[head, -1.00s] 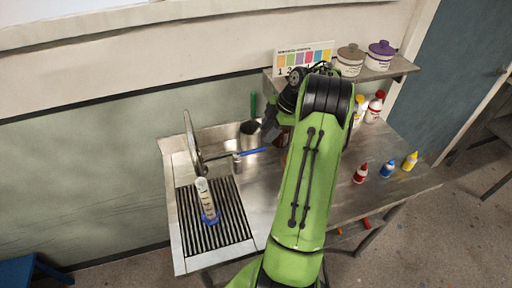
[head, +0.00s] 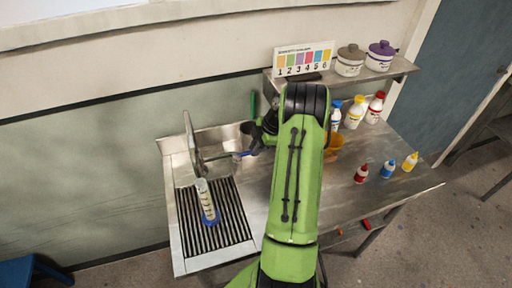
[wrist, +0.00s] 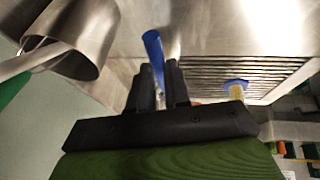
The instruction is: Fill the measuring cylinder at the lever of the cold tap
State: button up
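The measuring cylinder (head: 204,192) stands upright on its blue base on the ribbed drainer, left of my arm. Its blue base and part of its tube also show in the wrist view (wrist: 237,86). The metal tap (head: 189,140) rises behind the drainer. The blue lever (wrist: 153,48) shows in the wrist view at the fingers and in the gap between them. My gripper (wrist: 160,70) has its fingers close together with a narrow gap. I cannot tell whether they touch the lever. In the head view my gripper (head: 249,137) hides most of the lever.
A metal pot (wrist: 85,35) with a green-handled tool in it is close by my gripper. An orange cup (head: 334,141) and several dye bottles (head: 388,168) stand on the bench to the right. A shelf above holds two lidded pots (head: 350,62) and a numbered colour card (head: 302,60).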

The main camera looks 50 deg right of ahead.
jog(key=shift+b, duration=0.35)
grip_shut()
jog(key=shift+s+f+m+b, duration=0.15)
jog(key=shift+m+b, duration=0.15)
jog(key=shift+b, duration=0.2)
jog(key=shift+s+a+m+h+b, duration=0.15)
jog(key=shift+a+m+h+b, duration=0.05)
jog(key=shift+m+h+b, duration=0.15)
jog(key=o, duration=0.8)
grip_release()
jog(key=shift+r, duration=0.2)
jog(key=shift+c, duration=0.2)
jog(key=shift+r, duration=0.1)
jog(key=p+v, duration=0.2)
jog(key=v, duration=1.3)
jog(key=shift+s+d, duration=0.2)
jog(key=shift+s, duration=0.15)
jog(key=shift+r, duration=0.15)
